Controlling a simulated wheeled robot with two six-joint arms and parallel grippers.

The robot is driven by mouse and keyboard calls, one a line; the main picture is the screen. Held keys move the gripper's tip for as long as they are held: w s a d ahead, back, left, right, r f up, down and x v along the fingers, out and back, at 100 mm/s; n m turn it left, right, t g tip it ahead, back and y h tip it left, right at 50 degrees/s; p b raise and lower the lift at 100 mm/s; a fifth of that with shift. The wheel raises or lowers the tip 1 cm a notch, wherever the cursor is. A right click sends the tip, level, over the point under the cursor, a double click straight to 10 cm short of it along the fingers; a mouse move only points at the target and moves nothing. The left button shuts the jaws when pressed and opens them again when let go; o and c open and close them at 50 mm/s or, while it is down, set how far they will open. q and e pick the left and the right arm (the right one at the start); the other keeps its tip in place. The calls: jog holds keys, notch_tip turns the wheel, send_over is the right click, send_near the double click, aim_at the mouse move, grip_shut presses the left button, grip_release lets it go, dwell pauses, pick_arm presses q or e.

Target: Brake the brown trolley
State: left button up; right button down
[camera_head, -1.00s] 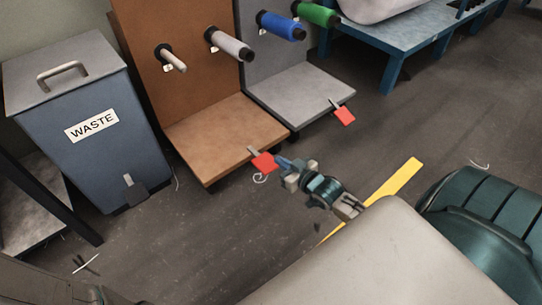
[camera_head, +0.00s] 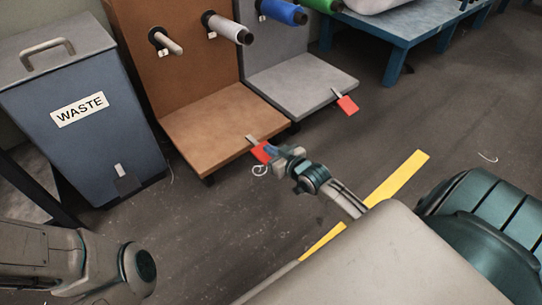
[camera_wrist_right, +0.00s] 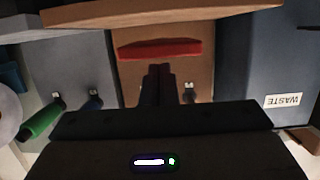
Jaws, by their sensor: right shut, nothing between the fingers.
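The brown trolley (camera_head: 215,122) has a flat deck, an upright back panel and a red brake pedal (camera_head: 260,152) on a grey stem at its front edge. My right gripper (camera_head: 272,151) is shut and empty, its fingertips right at the pedal and partly covering it. I cannot tell whether they touch. In the right wrist view the shut fingers (camera_wrist_right: 157,72) point at the red pedal (camera_wrist_right: 160,48), in front of the brown panel (camera_wrist_right: 190,68). The pedal looks tilted down from its stem in the head view. My left gripper is out of view; only a left arm link shows.
A grey trolley (camera_head: 300,85) with its own red pedal (camera_head: 347,105) stands just right. A blue waste bin (camera_head: 85,125) stands left. A blue table (camera_head: 400,25) is at the back. Spools (camera_head: 228,28) stick out from the panels. Yellow floor tape (camera_head: 398,182) crosses the open floor.

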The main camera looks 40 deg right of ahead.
jog(key=shift+f, duration=0.25)
